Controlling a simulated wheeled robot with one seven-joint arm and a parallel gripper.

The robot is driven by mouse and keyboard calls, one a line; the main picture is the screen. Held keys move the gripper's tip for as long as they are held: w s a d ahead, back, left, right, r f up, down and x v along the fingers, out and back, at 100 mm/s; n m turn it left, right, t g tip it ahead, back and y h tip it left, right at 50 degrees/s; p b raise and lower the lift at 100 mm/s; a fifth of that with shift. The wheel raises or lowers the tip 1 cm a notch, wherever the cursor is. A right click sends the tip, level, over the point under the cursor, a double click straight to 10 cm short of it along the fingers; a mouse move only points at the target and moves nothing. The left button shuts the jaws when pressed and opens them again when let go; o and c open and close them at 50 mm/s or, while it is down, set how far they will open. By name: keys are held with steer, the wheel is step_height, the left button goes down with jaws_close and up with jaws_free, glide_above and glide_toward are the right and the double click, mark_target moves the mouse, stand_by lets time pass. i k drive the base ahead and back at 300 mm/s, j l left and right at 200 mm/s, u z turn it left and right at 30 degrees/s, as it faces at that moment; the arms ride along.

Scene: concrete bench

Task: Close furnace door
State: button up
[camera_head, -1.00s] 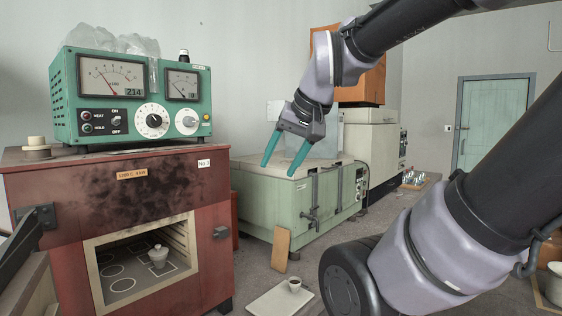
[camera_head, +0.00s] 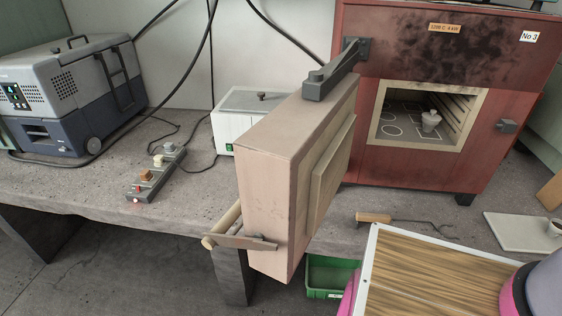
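The red furnace (camera_head: 400,160) stands at the upper right on the concrete bench. Its chamber is open and shows a small pale lidded crucible (camera_head: 430,120) on a marked floor. The thick pale furnace door (camera_head: 275,165) stands swung wide open on the left, carried by a dark hinge arm (camera_head: 338,70) at its top. A wooden bar handle (camera_head: 222,226) on a metal bracket sits low on the door's near face.
A latch block (camera_head: 507,126) sits right of the opening. A hooked tool (camera_head: 374,218) and a pale tile (camera_head: 520,232) lie in front. A white box (camera_head: 250,112), switch strip (camera_head: 157,172) and grey-blue machine (camera_head: 68,95) are left. A wood-topped panel (camera_head: 430,275) is near front.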

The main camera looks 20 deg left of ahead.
mark_target(290, 166)
steer(key=l+u, duration=0.1)
steer(key=u, duration=0.9)
steer(key=j+u, duration=0.1)
steer(key=u, duration=0.15)
